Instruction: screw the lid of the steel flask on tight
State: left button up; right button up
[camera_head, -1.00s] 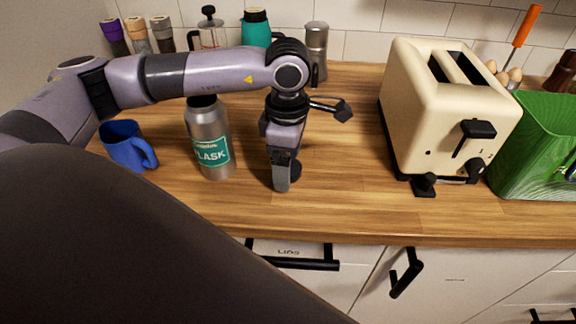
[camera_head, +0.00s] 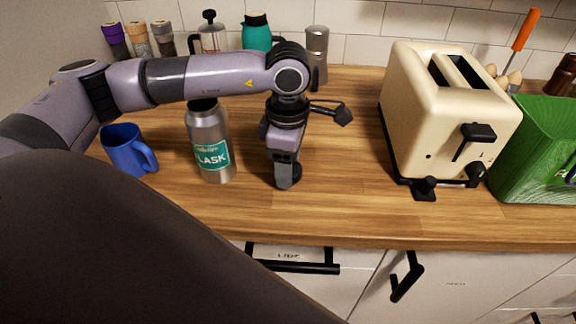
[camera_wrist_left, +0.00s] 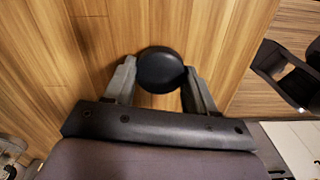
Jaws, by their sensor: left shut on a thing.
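The steel flask (camera_head: 208,140) stands upright on the wooden worktop, with a teal label facing me. Its top is dark and partly hidden behind my left arm, so I cannot tell its state there. My left gripper (camera_head: 284,178) points down to the right of the flask, apart from it and low over the worktop. It is shut on a round black lid (camera_wrist_left: 161,70), seen between both fingers in the left wrist view. In the head view a dark edge of this lid (camera_head: 297,173) shows beside the fingertip. My right gripper is out of view.
A blue mug (camera_head: 128,150) stands left of the flask. A cream toaster (camera_head: 425,120) and a green crate (camera_head: 540,150) stand to the right. Jars, a press and a teal jug (camera_head: 256,32) line the back wall. Worktop between gripper and toaster is clear.

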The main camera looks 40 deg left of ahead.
pick_arm(q)
notch_tip(320, 180, up, 20)
jog(key=shift+f, duration=0.2)
dwell(0.4)
